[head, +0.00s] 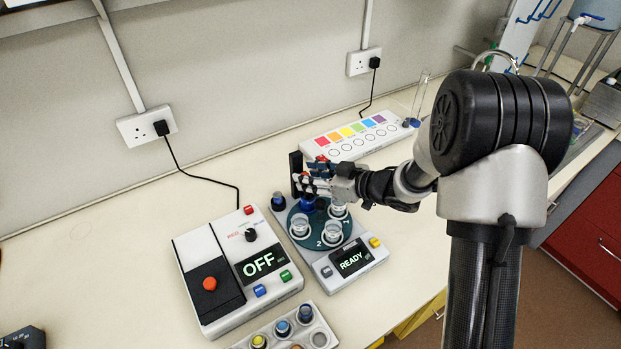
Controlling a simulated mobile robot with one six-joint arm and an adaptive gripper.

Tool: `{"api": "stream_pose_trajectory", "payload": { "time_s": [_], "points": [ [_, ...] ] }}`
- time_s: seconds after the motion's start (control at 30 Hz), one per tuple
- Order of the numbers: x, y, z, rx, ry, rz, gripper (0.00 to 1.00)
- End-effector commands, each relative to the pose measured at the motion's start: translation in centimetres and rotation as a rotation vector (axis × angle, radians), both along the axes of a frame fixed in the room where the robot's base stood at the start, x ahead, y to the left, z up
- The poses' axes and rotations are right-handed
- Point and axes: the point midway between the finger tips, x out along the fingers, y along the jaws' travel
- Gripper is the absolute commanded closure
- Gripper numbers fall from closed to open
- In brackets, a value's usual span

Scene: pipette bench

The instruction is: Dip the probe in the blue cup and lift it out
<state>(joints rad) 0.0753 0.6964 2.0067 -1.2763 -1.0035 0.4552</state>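My gripper (309,180) is above the back of a round dark green turntable (317,239) on a grey device whose screen reads READY. A blue thing (308,204), perhaps the blue cup, is on the turntable directly below the fingers; it is partly covered. Clear cups (300,226) stand on the turntable, one beside the number 2. A black upright post (296,172) rises behind the turntable, close to my fingertips. I cannot make out a probe apart from the fingers, nor whether the fingers are closed on anything.
Left is a white control box (238,268) with a screen reading OFF. In front is a tray (328,315) holding yellow-topped and blue-topped items. A color-strip board (351,137) lies behind, near a clear tube (420,95). Bare bench (110,270) lies at left.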

Motion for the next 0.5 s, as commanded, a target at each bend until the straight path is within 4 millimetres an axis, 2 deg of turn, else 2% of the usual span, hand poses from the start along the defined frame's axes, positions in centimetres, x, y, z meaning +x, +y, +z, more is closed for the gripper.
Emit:
{"api": "stream_pose_trajectory", "payload": {
  "time_s": [0.33, 0.5],
  "points": [
    [0.2, 0.27, -0.12, 0.0, 0.0, -0.001, 0.62],
    [0.19, 0.26, -0.11, 0.0, 0.0, -0.001, 0.74]
  ]
}}
